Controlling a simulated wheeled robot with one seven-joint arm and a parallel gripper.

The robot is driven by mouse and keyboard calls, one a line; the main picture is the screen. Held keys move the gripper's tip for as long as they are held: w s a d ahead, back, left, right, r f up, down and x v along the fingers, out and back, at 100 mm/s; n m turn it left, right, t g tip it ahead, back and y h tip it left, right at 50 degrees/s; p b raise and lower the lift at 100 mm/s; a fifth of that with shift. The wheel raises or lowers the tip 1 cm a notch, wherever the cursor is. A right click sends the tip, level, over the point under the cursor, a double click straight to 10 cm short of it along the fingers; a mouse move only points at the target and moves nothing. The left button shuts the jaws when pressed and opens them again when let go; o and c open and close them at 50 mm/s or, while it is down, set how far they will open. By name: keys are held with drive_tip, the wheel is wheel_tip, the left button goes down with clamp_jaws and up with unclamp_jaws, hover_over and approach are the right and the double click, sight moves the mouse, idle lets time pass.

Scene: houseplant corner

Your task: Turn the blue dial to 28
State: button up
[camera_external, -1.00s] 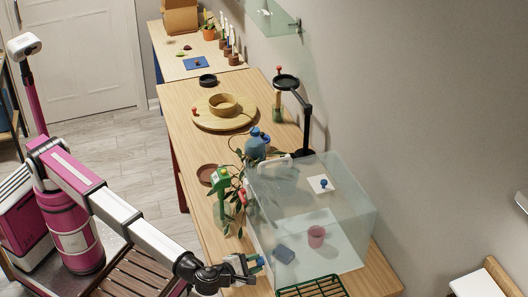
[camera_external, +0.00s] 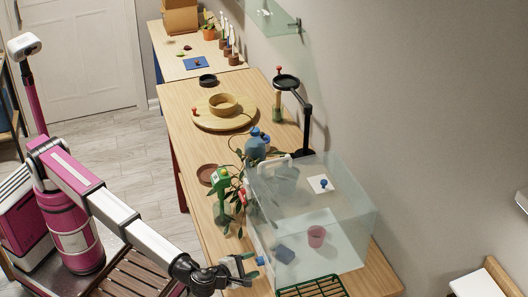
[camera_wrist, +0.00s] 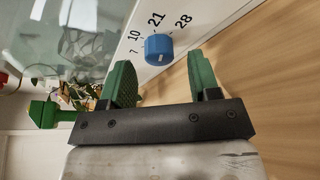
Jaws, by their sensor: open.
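The blue dial (camera_wrist: 159,49) sits on a white panel with the printed numbers 7, 10, 21 and 28 around it. A small pale mark shows on the dial's face, but I cannot tell for certain which number it points to. In the external view the dial (camera_external: 261,260) is small, on the near left face of the clear case (camera_external: 345,215). My gripper (camera_wrist: 162,75) is open and empty, its two green fingers spread in front of the dial. In the external view my gripper (camera_external: 251,267) is just left of the dial, apart from it.
A green rack (camera_external: 313,287) lies at the case's front. A leafy plant (camera_external: 240,195) and a green spray bottle (camera_external: 220,185) stand close behind my gripper.

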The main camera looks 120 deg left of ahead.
drive_tip(key=v, duration=0.9)
drive_tip(key=shift+d, duration=0.1)
drive_tip(key=shift+s, duration=0.1)
